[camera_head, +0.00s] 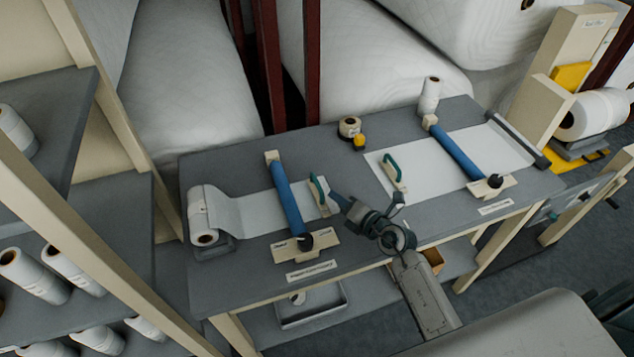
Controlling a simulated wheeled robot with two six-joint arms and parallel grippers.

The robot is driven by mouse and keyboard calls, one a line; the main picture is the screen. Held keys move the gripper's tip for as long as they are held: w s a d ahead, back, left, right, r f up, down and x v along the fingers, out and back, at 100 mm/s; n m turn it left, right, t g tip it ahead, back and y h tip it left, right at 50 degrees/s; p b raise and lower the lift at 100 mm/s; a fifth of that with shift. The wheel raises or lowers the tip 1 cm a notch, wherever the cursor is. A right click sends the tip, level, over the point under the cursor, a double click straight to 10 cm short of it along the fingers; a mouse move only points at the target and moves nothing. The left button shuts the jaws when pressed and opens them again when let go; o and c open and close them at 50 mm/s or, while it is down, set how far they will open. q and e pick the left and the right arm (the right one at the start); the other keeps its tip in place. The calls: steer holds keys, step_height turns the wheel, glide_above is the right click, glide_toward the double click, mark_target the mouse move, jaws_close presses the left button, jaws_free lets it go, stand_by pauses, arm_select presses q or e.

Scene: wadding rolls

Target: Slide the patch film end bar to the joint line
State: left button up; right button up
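A cream end bar with a teal handle (318,189) lies at the right end of a pale film strip (258,211) on the grey table. The strip runs left to a white roll (203,222). A blue roller bar (286,197) crosses the strip. My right gripper (340,203) is just right of this handle; I cannot tell whether it touches it or whether its fingers are open. A second cream bar with a teal handle (393,169) lies at the left end of a wider white sheet (430,162). No joint line can be made out. My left gripper is out of view.
A second blue bar (456,152) crosses the wider sheet. A tape roll (349,127) and a small yellow object (359,142) stand at the table's back. Shelves of white rolls (33,275) stand at left. The table (230,163) is bare at its back left.

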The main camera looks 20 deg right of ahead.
mark_target(317, 181)
steer(key=x, duration=1)
steer(key=shift+r+p, duration=0.1)
steer(key=shift+p, duration=0.2)
jaws_close()
